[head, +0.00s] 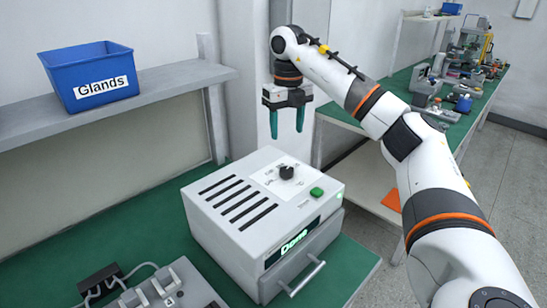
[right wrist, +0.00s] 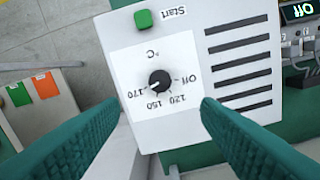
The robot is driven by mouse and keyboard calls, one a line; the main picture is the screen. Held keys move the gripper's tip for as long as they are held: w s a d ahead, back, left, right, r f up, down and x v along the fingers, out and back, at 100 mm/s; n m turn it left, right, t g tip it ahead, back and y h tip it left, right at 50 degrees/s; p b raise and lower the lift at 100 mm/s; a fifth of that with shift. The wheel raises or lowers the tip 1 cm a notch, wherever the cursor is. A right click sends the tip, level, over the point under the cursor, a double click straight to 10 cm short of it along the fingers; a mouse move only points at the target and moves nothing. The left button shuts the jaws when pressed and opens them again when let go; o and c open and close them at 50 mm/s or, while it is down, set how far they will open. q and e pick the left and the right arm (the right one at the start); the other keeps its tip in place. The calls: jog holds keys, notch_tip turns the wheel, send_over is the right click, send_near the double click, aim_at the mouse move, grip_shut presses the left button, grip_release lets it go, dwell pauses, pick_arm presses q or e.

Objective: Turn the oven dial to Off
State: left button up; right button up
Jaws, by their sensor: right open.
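The oven (head: 235,222) is a pale grey box on the green bench, with a lit display reading "Done" on its front. Its black dial (head: 286,172) is on the top panel. In the right wrist view the dial (right wrist: 160,82) has a white mark that appears to point toward 170; the labels Off, 120, 150 and 170 surround it. My right gripper (head: 286,134) is open and empty above the dial, fingers pointing down. In the right wrist view its fingers (right wrist: 159,104) are apart, and the dial shows between and beyond them, untouched. My left gripper is out of view.
A green Start button (head: 316,192) is beside the dial. The oven's front has a bar handle (head: 305,279). A grey switch unit (head: 165,288) stands at the front left. A blue "Glands" bin (head: 88,75) sits on the shelf (head: 170,82) to the left.

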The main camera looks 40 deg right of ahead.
send_over(287, 169)
jog(key=f, duration=0.6)
jog(key=shift+s+f+b, duration=0.15)
jog(key=shift+s+b, duration=0.05)
jog(key=shift+b, duration=0.1)
jog(key=f, duration=0.4)
jog(key=shift+w, duration=0.25)
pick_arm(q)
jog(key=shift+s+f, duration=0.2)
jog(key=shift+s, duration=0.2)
pick_arm(e)
jog(key=shift+f, duration=0.75)
jog(key=shift+c, duration=0.5)
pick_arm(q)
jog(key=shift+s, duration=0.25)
pick_arm(e)
jog(key=c, duration=0.9)
